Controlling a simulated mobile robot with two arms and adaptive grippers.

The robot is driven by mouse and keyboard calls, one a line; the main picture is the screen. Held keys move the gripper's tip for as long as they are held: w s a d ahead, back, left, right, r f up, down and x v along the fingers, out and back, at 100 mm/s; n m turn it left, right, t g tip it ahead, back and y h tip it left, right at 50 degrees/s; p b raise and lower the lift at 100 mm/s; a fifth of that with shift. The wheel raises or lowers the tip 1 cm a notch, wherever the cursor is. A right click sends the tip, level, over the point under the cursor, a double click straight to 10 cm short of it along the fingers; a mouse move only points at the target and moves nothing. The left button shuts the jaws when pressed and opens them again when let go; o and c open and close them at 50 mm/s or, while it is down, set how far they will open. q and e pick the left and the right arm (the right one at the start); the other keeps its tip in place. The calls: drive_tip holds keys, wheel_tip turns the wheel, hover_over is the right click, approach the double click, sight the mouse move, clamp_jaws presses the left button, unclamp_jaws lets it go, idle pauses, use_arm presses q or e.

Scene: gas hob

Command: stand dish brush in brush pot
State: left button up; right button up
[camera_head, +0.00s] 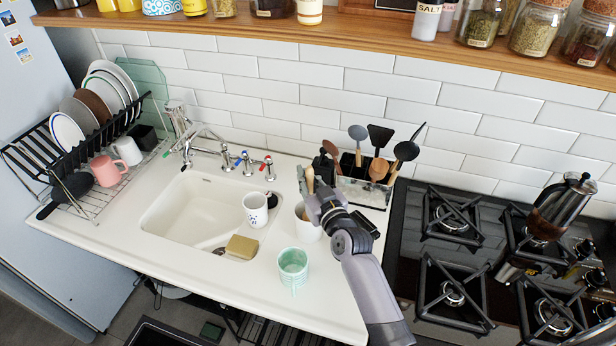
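The dish brush (310,181) shows as a short length of light wooden handle standing up at my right gripper (311,193). The fingers appear closed around this handle; its lower part and the brush head are hidden. A white pot (308,231), which looks like the brush pot, stands on the counter right of the sink, directly below the gripper. My gripper and wrist cover part of its rim, so I cannot tell whether the brush reaches inside or touches the bottom. My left gripper is out of view.
A utensil holder (362,191) with several spoons and spatulas stands close behind my wrist. A mint mug (293,266) stands in front of the pot. The sink (183,213) is left, with a white mug (255,209) and a sponge (242,246). The hob (470,250) is right.

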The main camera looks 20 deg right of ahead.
drive_tip(key=o, duration=0.7)
drive_tip(key=shift+c, duration=0.2)
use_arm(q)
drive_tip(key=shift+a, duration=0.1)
use_arm(e)
drive_tip(key=shift+s, duration=0.15)
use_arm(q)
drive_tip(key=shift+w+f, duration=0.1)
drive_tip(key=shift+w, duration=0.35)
use_arm(e)
drive_tip(key=s+d, duration=0.1)
drive_tip(key=s, duration=1)
drive_tip(key=shift+s+d+r, duration=0.35)
drive_tip(key=shift+s, duration=0.05)
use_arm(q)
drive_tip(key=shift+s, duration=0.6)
